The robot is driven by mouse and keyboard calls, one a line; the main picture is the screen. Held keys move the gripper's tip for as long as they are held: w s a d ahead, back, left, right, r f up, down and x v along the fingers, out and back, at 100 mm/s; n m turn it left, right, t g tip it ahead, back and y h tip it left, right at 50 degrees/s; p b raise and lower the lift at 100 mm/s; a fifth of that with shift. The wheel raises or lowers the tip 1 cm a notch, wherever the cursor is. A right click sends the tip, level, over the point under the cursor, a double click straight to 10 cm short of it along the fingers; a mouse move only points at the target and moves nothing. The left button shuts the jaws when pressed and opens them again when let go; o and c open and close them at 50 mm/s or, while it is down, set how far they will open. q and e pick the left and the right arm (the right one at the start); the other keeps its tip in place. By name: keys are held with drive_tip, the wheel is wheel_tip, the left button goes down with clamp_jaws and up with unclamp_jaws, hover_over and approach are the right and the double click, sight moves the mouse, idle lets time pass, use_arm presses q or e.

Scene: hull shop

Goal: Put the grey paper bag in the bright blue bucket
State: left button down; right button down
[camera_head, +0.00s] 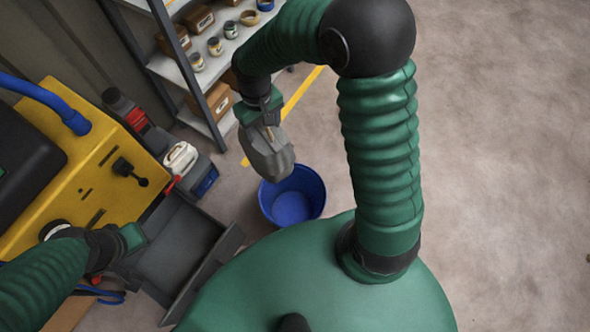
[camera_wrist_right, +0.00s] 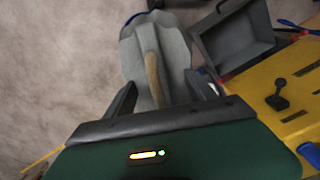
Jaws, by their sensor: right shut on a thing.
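The grey paper bag (camera_head: 268,155) hangs from my right gripper (camera_head: 267,125), which is shut on it. In the right wrist view the bag (camera_wrist_right: 142,62) lies between the fingers (camera_wrist_right: 160,95), with a tan handle strip on it. The bright blue bucket (camera_head: 306,186) stands on the floor just below and right of the bag in the head view. The bag overlaps the bucket's upper left rim in the picture; its height above it is hard to tell. The bucket's inside looks empty where visible. My left gripper (camera_head: 130,238) is over the grey tray; its fingers are unclear.
A yellow machine (camera_head: 92,165) with a grey open tray (camera_head: 185,235) stands at left. A white jug (camera_head: 181,158) and a dark toolbox (camera_head: 203,176) are beside it. A metal shelf (camera_head: 226,52) with boxes and jars stands behind. The floor at right is clear.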

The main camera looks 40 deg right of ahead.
drive_tip(key=w+d+f+b, duration=0.1)
drive_tip(key=w+f+b, duration=0.1)
drive_tip(key=f+b, duration=1.55)
drive_tip(key=w+f+b, duration=0.3)
drive_tip(key=f+b, duration=1.4)
drive_tip(key=f, duration=0.1)
drive_tip(key=s+d+f+m+b, duration=0.2)
drive_tip(key=f+b, duration=0.3)
drive_tip(key=f, duration=0.8)
drive_tip(key=s+d+f+m+b, duration=0.2)
drive_tip(key=f+m+b, duration=0.2)
drive_tip(key=f, duration=1)
drive_tip(key=s+d+f+m+b, duration=0.1)
drive_tip(key=d+f+m+b, duration=0.2)
drive_tip(key=f, duration=1.1)
drive_tip(key=b, duration=0.3)
drive_tip(key=shift+s, duration=0.4)
drive_tip(key=shift+c, duration=1.6)
unclamp_jaws()
drive_tip(key=shift+f, duration=0.1)
